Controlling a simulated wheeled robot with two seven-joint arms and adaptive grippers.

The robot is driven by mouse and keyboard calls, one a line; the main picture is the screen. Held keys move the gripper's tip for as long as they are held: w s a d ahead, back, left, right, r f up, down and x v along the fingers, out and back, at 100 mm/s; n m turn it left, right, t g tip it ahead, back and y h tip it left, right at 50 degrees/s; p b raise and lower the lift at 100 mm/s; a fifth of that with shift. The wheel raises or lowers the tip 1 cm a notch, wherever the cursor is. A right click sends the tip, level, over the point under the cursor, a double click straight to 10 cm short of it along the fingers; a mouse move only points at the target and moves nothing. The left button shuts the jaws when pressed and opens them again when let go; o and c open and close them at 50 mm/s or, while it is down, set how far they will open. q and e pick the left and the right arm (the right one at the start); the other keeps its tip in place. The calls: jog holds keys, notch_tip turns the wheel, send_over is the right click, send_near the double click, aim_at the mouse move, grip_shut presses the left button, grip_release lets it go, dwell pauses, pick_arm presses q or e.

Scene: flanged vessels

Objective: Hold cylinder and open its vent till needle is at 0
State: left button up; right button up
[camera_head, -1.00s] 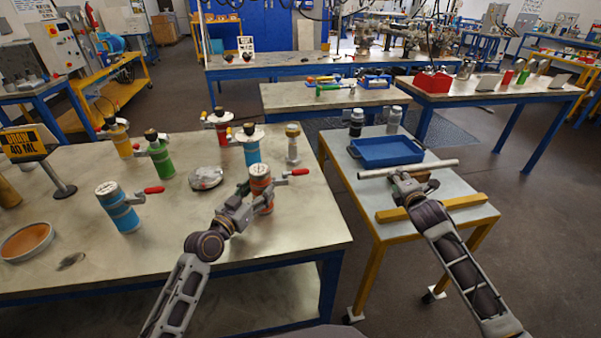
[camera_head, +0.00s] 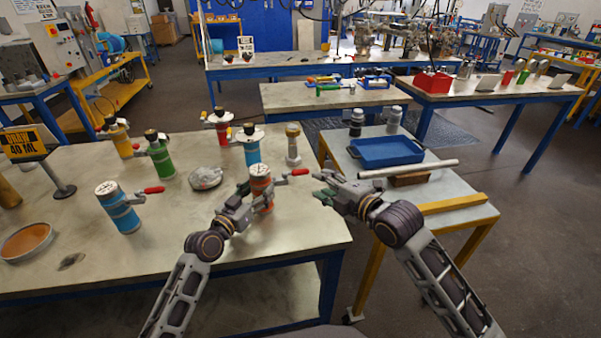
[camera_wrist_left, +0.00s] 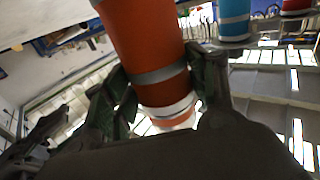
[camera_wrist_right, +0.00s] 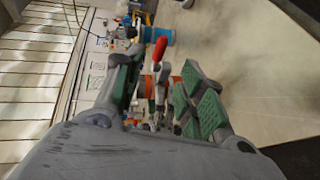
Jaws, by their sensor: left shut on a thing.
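An orange cylinder (camera_head: 261,188) with a pale gauge on top stands upright near the front right of the long table. My left gripper (camera_head: 252,193) is shut around it; the left wrist view shows green pads on both sides of the orange body (camera_wrist_left: 150,45). A red-handled vent lever (camera_head: 298,172) sticks out to the right from the cylinder; the red handle also shows in the right wrist view (camera_wrist_right: 160,48). My right gripper (camera_head: 328,191) is open and empty, a little right of the lever, with its fingers pointing toward it. The needle is too small to read.
A blue cylinder (camera_head: 118,207) with a red lever stands at the left. Green (camera_head: 160,158), yellow (camera_head: 121,138) and other flanged vessels stand behind. A metal bar (camera_head: 408,169) and blue tray (camera_head: 387,152) lie on the right side table.

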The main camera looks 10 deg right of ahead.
aim_at(303, 173)
jog(key=shift+w, duration=0.2)
jog(key=shift+x, duration=5.85)
jog(key=shift+c, duration=0.5)
grip_shut()
